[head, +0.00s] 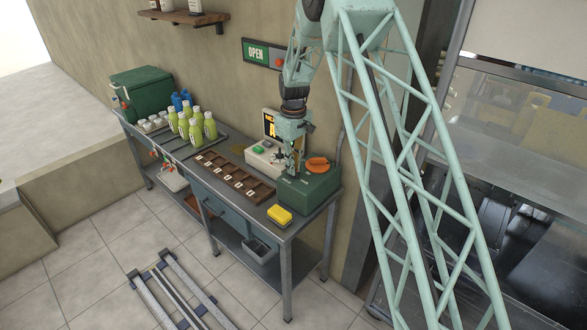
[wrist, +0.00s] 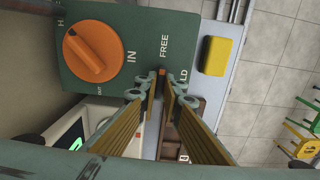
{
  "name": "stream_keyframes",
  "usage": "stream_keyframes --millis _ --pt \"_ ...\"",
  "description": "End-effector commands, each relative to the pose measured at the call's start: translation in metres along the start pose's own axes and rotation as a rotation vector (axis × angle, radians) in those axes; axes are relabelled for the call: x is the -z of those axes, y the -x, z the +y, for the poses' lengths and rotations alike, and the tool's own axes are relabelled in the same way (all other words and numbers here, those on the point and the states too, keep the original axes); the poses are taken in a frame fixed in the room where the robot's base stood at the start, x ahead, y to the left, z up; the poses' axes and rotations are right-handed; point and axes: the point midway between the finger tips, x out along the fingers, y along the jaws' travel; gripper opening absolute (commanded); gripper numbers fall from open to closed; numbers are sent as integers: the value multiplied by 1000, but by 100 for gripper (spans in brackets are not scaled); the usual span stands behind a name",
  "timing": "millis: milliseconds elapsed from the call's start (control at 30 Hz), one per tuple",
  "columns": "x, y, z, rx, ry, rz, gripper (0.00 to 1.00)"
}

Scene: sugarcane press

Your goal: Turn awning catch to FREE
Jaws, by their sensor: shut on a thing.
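The green awning control box (head: 308,190) sits at the right end of the workbench and fills the upper left of the wrist view (wrist: 85,80). Its round orange knob (wrist: 93,51) has IN printed beside it. My gripper (wrist: 162,82) is over the box's lower right part in the wrist view, its fingers closed on the small awning catch. Only an orange bit of the catch (wrist: 162,71) shows between the fingertips, just below the word FREE. The HOLD label is partly covered by a finger, so only LD reads. The catch's exact angle is hidden.
A yellow sponge-like block (head: 279,215) lies close to the box. A white device (head: 265,158) with a screen stands behind to the left. A wooden compartment tray (head: 235,178) and several green bottles (head: 196,132) stand farther left. A wall borders the bench's back.

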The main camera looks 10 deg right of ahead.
Motion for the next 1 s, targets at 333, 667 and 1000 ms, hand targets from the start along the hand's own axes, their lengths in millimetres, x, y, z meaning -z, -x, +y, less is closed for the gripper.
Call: stream_keyframes --millis 333,667,1000 --pt "0 0 0 0 39 0 0" --pt "0 0 0 0 38 0 15" --pt "0 0 0 0 38 0 21"
